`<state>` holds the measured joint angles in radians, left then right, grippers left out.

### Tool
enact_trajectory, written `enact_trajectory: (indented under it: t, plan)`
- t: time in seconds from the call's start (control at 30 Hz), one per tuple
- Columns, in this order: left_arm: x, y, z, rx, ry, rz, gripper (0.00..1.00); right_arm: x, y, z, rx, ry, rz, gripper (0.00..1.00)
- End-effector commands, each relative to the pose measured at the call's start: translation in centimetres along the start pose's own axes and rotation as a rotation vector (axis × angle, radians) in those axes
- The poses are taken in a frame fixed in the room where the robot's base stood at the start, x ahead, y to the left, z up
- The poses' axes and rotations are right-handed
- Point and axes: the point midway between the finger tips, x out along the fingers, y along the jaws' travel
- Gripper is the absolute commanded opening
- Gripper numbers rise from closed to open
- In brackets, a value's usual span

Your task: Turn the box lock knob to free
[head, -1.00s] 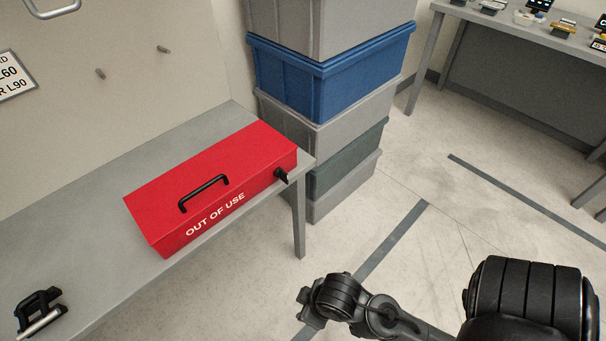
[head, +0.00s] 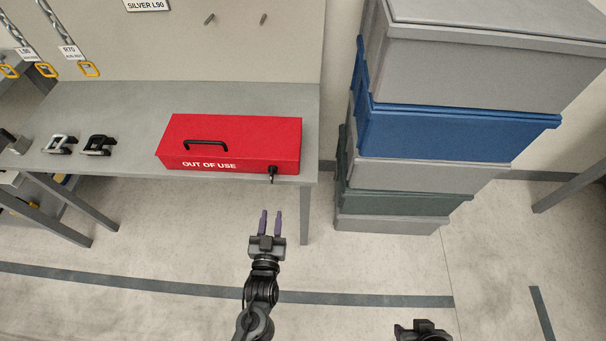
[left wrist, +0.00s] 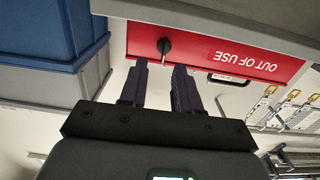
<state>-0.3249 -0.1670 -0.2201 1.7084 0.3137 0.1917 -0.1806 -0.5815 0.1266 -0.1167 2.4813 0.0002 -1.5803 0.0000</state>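The red box (head: 230,142), marked OUT OF USE, lies at the right end of the grey bench. Its black lock knob (head: 272,173) sits on the front face near the right corner, with its handle pointing down. In the left wrist view the knob (left wrist: 164,46) shows beyond the fingertips on the red box (left wrist: 215,52). My left gripper (head: 270,213) is open and empty, below and in front of the knob, apart from it. Part of my right arm (head: 422,331) shows at the bottom edge; its fingers cannot be made out.
The grey bench (head: 130,100) holds two shackles (head: 60,144) (head: 97,145) left of the box. Stacked bins (head: 455,135) stand right of the bench, with a gap between. Slings with yellow hooks (head: 88,69) hang at upper left. The floor in front is clear.

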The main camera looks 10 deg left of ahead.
Motion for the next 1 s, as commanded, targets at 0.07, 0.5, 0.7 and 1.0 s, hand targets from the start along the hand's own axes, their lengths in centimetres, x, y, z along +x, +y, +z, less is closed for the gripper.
enact_trajectory:
  t: [0.07, 0.5, 0.7, 1.0]
  plan:
    - [0.5, 0.2, -1.5, -0.009, 0.011, -0.003, 0.32, -0.8, -0.2, -0.3, -0.001, 0.001, -0.004, 0.43]
    - [5.8, 0.3, -2.2, -0.012, 0.024, -0.003, 0.32, 0.3, -0.4, -0.1, 0.008, 0.003, -0.011, 0.43]
    - [8.8, 0.3, -2.2, -0.012, 0.023, -0.002, 0.32, 1.0, -0.2, 0.2, 0.0, 0.001, -0.004, 0.43]
    - [11.4, 0.3, -2.4, -0.012, 0.022, -0.001, 0.32, 1.5, -0.2, 0.4, -0.003, 0.0, -0.002, 0.43]
